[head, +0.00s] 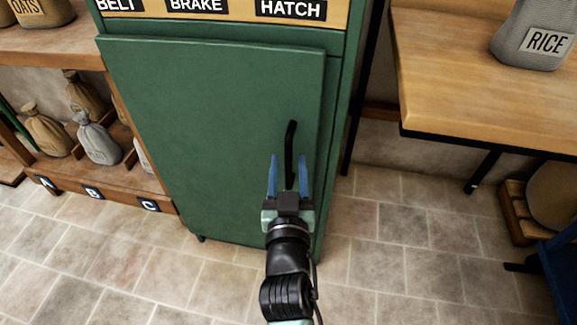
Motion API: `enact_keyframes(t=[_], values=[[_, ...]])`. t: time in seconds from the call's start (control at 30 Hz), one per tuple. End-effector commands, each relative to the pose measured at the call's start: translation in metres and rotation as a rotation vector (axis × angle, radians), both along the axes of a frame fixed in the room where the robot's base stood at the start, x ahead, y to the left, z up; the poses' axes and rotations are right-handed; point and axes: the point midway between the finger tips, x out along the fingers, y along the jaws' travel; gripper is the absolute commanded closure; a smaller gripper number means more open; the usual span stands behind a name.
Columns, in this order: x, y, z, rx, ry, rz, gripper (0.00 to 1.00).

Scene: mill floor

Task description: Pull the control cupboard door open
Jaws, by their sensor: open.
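The green control cupboard door (205,125) fills the middle of the head view. It looks shut or nearly shut; I cannot tell exactly. A black vertical bar handle (291,140) is on the right side of the door. My gripper (288,160) is open, with its two blue fingers on either side of the lower part of the handle in the picture. I cannot tell whether they reach around it in depth. The lower end of the handle is partly hidden behind my gripper.
Labels BELT, BRAKE and HATCH (290,9) run above the door. Shelves with sacks (98,140) stand at the left. A wooden table (480,85) with a RICE sack (535,40) stands at the right. The tiled floor (385,260) before the cupboard is clear.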

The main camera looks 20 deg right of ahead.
Motion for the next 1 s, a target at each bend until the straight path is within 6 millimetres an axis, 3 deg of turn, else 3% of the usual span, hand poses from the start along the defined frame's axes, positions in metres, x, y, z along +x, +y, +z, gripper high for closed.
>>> enact_keyframes(t=[0.4,0.67,1.0], values=[[0.0064,-0.0028,0.0003,-0.001,0.001,0.000,0.53],[0.0063,-0.0028,0.0003,-0.001,0.000,0.000,1.00],[0.0062,-0.0027,0.0004,-0.001,0.000,0.000,1.00]])
